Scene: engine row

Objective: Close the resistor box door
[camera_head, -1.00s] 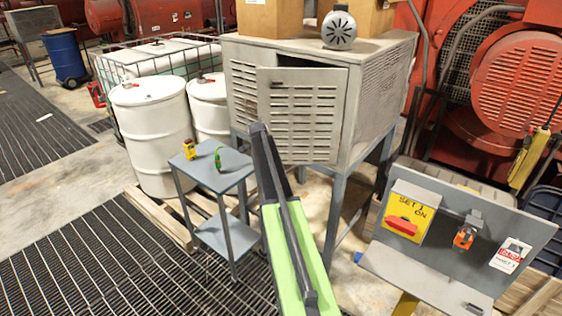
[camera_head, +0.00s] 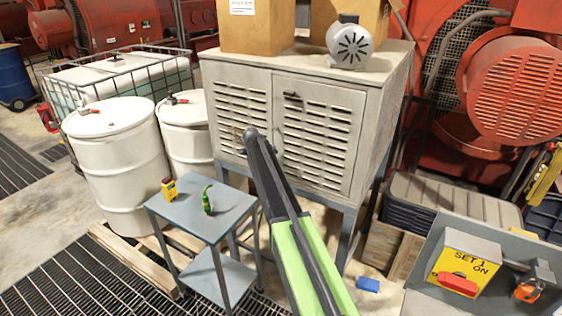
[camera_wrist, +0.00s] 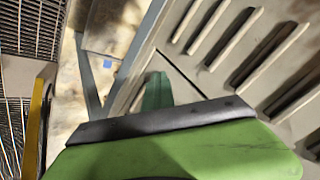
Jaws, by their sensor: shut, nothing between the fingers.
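The resistor box (camera_head: 235,125) is a pale grey louvred cabinet on legs, in the middle of the head view. Its door (camera_head: 318,135), the right-hand front panel with a dark handle (camera_head: 292,96), looks flush or nearly flush with the front, with no wide gap at its edges. My gripper (camera_head: 252,137) is shut and empty, its tip in front of the cabinet near the door's left edge. I cannot tell whether it touches. In the wrist view, louvred panelling (camera_wrist: 235,50) fills the upper right beside my green gripper body.
A small grey table (camera_head: 195,210) with a yellow device and a green tool stands left of my arm. White drums (camera_head: 115,165) stand behind it. A panel with a yellow switch box (camera_head: 465,262) stands at lower right.

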